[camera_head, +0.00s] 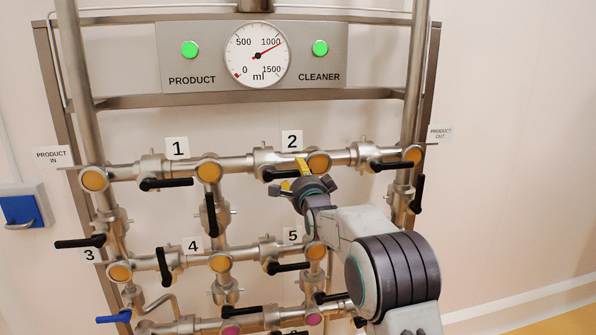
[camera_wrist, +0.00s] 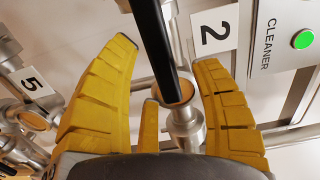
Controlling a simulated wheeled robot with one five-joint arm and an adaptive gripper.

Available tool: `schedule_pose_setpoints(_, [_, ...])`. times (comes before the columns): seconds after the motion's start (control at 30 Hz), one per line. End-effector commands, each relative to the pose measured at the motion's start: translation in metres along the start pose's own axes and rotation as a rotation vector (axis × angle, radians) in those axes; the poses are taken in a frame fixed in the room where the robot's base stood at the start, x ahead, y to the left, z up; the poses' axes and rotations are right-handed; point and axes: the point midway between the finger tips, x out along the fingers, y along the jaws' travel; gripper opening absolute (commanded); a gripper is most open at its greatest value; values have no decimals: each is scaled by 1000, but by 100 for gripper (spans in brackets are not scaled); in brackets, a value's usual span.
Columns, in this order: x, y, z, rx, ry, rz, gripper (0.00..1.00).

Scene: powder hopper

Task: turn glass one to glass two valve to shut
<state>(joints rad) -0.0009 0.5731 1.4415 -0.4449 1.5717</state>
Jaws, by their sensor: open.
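The valve between glass one (camera_head: 208,171) and glass two (camera_head: 318,162) sits on the upper pipe. Its black handle (camera_head: 280,174) lies about horizontal, along the pipe, pointing right. My gripper (camera_head: 296,177) is at the handle's free end, its yellow fingers open. In the wrist view the handle (camera_wrist: 155,38) runs down from the top edge into the space between the spread fingers (camera_wrist: 165,62). Clear gaps show on both sides, so it is not gripped. Glass two's orange face (camera_wrist: 172,90) shows behind the handle's end. The "2" label (camera_wrist: 214,31) is beside it.
Other black handles are near: one right (camera_head: 390,166), one hanging below glass one (camera_head: 211,214), one by label 5 (camera_head: 288,267). The gauge panel (camera_head: 205,60) is above, with two green lights. My arm hides the lower right pipes.

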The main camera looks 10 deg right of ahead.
Motion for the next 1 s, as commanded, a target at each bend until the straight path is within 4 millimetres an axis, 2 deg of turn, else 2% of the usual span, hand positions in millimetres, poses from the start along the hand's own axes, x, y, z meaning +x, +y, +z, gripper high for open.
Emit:
schedule_pose_setpoints(0.23, [13,0,0,-1,0,1,58])
schedule_pose_setpoints(0.63, [15,1,0,-1,0,1,59])
schedule_pose_setpoints(1.0, [15,1,0,-1,0,1,26])
